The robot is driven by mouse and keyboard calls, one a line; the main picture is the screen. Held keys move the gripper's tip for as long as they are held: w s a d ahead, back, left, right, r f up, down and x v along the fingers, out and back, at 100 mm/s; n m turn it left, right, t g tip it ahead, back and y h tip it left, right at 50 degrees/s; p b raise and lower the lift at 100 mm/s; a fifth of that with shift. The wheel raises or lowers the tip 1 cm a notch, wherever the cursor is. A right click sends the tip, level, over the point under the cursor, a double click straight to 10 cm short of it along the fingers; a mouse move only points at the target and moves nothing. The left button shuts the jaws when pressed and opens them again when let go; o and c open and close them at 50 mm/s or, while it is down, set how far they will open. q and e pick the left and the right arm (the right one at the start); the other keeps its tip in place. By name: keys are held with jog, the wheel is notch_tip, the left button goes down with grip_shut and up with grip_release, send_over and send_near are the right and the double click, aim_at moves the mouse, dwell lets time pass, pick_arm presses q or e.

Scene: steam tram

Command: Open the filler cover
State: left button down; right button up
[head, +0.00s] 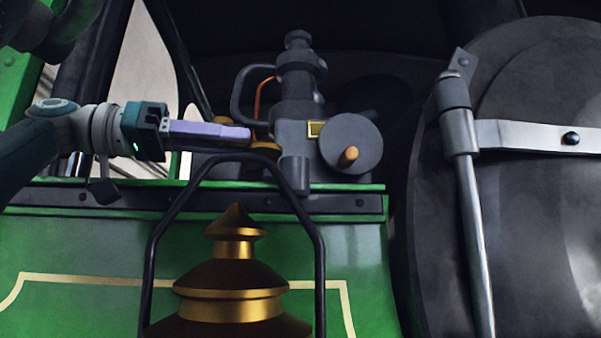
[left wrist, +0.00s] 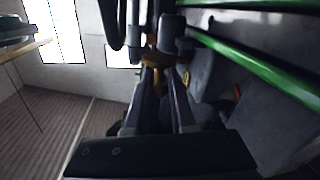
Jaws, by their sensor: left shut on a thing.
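In the head view a grey cast fitting (head: 293,105) with a round grey disc (head: 357,135) stands on the green ledge. My right gripper is not in view.
A black hoop handle (head: 240,157) arches over a brass lantern top (head: 235,275) in front, just below my left gripper. A large dark round door (head: 540,230) with a steel strap stands at the right. A green panel (head: 70,245) lies below the ledge.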

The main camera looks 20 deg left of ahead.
pick_arm(q)
jog(key=shift+d+f, duration=0.1)
jog(key=shift+d, duration=0.3)
jog(key=c, duration=0.8)
grip_release()
jog(key=shift+c, duration=0.2)
jog(key=b+v, duration=0.4)
jog(key=v, duration=0.6)
jog(key=shift+b, duration=0.4)
jog(key=shift+a, duration=0.1)
